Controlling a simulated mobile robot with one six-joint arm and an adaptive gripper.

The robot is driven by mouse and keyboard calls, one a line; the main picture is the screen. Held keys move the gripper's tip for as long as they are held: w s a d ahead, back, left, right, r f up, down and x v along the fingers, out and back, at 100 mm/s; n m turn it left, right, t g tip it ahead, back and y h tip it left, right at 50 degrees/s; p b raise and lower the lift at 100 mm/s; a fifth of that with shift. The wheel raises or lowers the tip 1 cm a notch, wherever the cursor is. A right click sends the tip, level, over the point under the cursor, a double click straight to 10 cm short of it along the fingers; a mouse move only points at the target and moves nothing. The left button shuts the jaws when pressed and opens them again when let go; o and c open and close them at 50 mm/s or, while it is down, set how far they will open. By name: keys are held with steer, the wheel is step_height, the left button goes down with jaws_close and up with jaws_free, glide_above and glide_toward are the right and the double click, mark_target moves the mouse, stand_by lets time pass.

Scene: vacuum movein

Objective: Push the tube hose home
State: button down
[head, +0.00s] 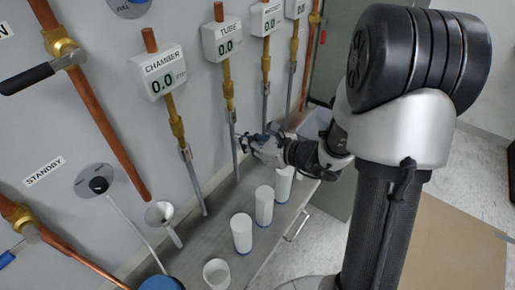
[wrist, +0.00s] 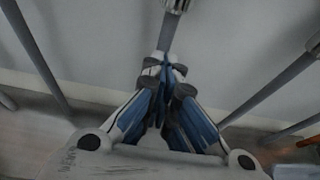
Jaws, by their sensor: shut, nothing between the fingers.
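The tube hose (head: 235,158) is a thin grey hose hanging down the wall under the gauge marked TUBE (head: 227,38). Its upper end meets a metal fitting below the brass piping (head: 228,85). My gripper (head: 246,141) is at the hose's upper part, just below that fitting. In the wrist view the hose (wrist: 168,38) runs down from the fitting (wrist: 176,5) to my closed fingertips (wrist: 164,65), which hide its lower part. The fingers are shut with nothing between them. Whether they touch the hose, and how deep it sits in the fitting, I cannot tell.
The chamber hose (head: 195,182) hangs to the left, and other hoses (head: 265,108) to the right. White cups (head: 242,234) stand in a row on the grey bench (head: 200,236) below.

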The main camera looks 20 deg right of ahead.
step_height(320, 180, up, 4)
steer(key=shift+f, duration=0.2)
step_height(320, 180, up, 4)
steer(key=p, duration=0.3)
steer(key=shift+r, duration=0.25)
steer(key=shift+d, duration=0.1)
